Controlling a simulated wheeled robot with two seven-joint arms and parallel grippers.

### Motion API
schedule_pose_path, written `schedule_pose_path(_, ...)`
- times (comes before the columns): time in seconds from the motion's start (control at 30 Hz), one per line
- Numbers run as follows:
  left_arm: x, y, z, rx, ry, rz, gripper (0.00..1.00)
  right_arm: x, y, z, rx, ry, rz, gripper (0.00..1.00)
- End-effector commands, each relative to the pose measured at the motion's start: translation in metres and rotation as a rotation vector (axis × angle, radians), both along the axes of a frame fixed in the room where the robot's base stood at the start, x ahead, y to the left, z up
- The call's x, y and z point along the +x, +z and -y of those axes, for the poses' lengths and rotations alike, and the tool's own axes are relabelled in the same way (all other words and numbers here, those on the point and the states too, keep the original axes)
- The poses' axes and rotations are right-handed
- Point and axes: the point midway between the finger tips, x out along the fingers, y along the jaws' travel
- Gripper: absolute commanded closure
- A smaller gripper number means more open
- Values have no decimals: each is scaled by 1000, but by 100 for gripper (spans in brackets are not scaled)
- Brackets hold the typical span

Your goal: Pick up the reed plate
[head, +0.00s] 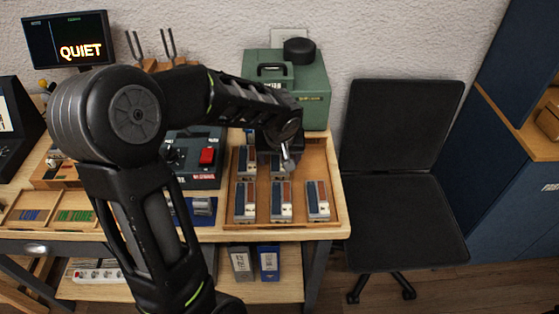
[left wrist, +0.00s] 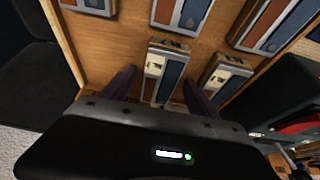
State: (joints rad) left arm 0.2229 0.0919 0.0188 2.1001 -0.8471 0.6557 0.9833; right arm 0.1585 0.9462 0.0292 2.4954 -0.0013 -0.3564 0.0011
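Several reed plates, each with a blue strip, a red-brown strip and a pale metal end, lie in a wooden tray (head: 333,190) on the bench. The front row includes a right-hand reed plate (head: 317,201). My left gripper (head: 287,160) is over the back part of the tray and hides some of it in the head view. In the left wrist view its two fingers are spread, with one reed plate (left wrist: 166,72) showing between them. I cannot tell whether the fingers touch it. My right gripper is in neither view.
A green case (head: 315,95) stands behind the tray. A dark device with a red switch (head: 207,157) is to its left. A black chair (head: 405,215) stands right of the bench. My left arm covers much of the bench's left side.

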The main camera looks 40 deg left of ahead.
Motion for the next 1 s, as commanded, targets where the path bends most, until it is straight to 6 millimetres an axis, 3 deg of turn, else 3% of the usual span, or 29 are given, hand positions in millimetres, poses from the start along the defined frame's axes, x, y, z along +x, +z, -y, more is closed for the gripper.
schedule_pose_path(0.8,0,0,0,0,0,0,99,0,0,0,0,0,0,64)
schedule_pose_path(1.0,0,0,0,1,0,1,100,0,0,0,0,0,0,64)
